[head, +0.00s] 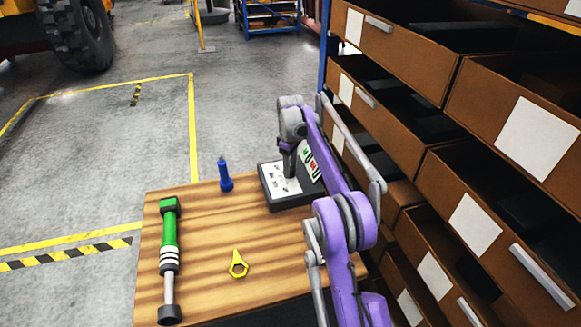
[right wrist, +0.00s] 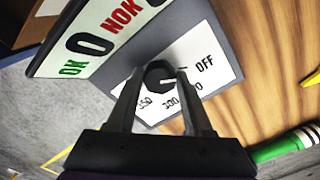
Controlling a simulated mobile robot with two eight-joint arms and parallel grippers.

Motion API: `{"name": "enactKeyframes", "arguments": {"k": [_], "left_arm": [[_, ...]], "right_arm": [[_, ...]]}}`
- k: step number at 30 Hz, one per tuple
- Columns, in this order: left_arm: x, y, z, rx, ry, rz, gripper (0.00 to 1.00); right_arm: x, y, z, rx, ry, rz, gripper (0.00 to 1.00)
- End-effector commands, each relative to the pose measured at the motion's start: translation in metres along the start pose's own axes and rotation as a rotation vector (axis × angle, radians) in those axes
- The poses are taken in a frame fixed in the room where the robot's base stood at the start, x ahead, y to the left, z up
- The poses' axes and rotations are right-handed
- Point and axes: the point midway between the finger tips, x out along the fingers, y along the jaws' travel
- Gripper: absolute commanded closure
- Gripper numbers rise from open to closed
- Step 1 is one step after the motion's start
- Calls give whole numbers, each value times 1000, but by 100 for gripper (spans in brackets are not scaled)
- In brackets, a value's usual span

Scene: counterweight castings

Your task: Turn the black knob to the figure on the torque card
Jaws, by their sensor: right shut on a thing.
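The black knob (right wrist: 157,74) sits on a white dial face (right wrist: 228,66) of a dark box, which stands at the back right of the wooden table in the head view (head: 297,201). My right gripper (right wrist: 160,82) is shut on the knob, one finger on each side. OFF reads clearly; other figures, one seemingly 300, are partly covered. In the head view my right gripper (head: 287,160) reaches down over the box. I cannot identify a torque card. My left gripper is not in view.
An upright panel (right wrist: 102,32) with green OK and red NOK stands behind the dial. The table (head: 205,235) bears a blue bottle-like object (head: 225,176), a green-handled tool (head: 169,240) and a yellow ring-shaped piece (head: 238,265). Brown drawers (head: 400,85) crowd the right side.

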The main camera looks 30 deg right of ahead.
Motion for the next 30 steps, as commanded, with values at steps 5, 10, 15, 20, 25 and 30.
{"name": "enactKeyframes", "arguments": {"k": [5, 10, 15, 20, 25, 30], "left_arm": [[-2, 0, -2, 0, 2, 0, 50], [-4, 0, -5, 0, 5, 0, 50], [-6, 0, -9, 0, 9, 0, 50], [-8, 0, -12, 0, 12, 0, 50], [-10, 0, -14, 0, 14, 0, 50], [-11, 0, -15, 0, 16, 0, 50]], "right_arm": [[-1, 0, 0, 49, 0, 0, 100], [-1, 0, 0, 150, 0, 0, 100], [-1, -1, 0, 286, 0, 0, 100], [-1, -1, 0, 414, 0, 0, 100], [-1, -2, -1, 531, 0, 0, 100], [0, -2, -1, 617, -1, 0, 100]]}}
